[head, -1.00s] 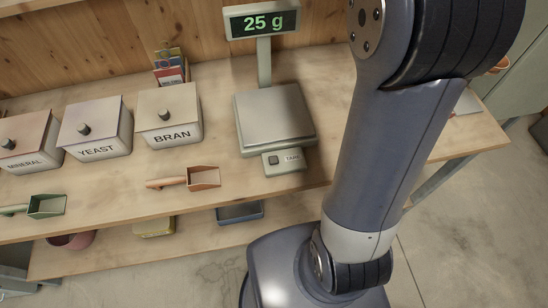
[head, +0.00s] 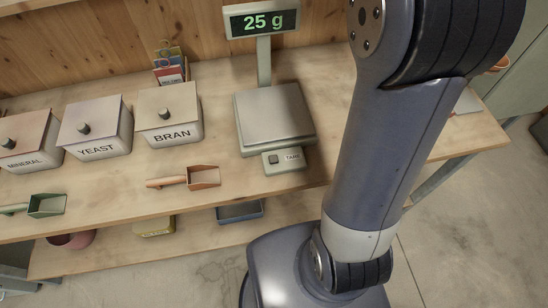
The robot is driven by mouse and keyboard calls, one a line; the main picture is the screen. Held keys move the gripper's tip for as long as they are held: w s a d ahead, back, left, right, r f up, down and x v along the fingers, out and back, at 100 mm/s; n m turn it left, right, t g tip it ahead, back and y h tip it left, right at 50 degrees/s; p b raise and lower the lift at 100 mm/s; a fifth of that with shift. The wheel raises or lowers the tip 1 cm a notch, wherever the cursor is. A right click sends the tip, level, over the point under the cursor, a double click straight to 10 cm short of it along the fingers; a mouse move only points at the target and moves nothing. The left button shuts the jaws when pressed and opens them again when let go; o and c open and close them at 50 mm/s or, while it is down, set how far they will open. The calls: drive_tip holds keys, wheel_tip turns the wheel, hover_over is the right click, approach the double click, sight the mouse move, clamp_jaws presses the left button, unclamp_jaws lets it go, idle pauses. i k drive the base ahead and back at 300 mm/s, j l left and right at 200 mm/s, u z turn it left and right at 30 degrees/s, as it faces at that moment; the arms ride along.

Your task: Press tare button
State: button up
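The scale (head: 274,118) stands on the wooden bench, with a bare grey weighing plate. Its raised display (head: 262,20) reads 25 g in green digits. The dark square tare button (head: 272,160) sits on the front panel, beside a small label reading TARE. Nothing touches the button. My arm crosses the right half of the view, to the right of the scale. My gripper is outside the view, so its state does not show.
Lidded bins marked BRAN (head: 170,118), YEAST (head: 96,130) and MINERAL (head: 30,142) stand left of the scale. An orange scoop (head: 204,177) and a green scoop (head: 47,205) lie in front of them. The bench (head: 110,200) is bare around the tare panel.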

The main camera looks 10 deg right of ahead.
sight(273, 159)
drive_tip(key=k+j, duration=0.2)
drive_tip(key=j, duration=0.2)
drive_tip(key=k+j, duration=0.15)
drive_tip(key=j, duration=0.25)
drive_tip(key=k+j, duration=0.2)
drive_tip(key=j, duration=0.15)
drive_tip(key=j+z, duration=0.05)
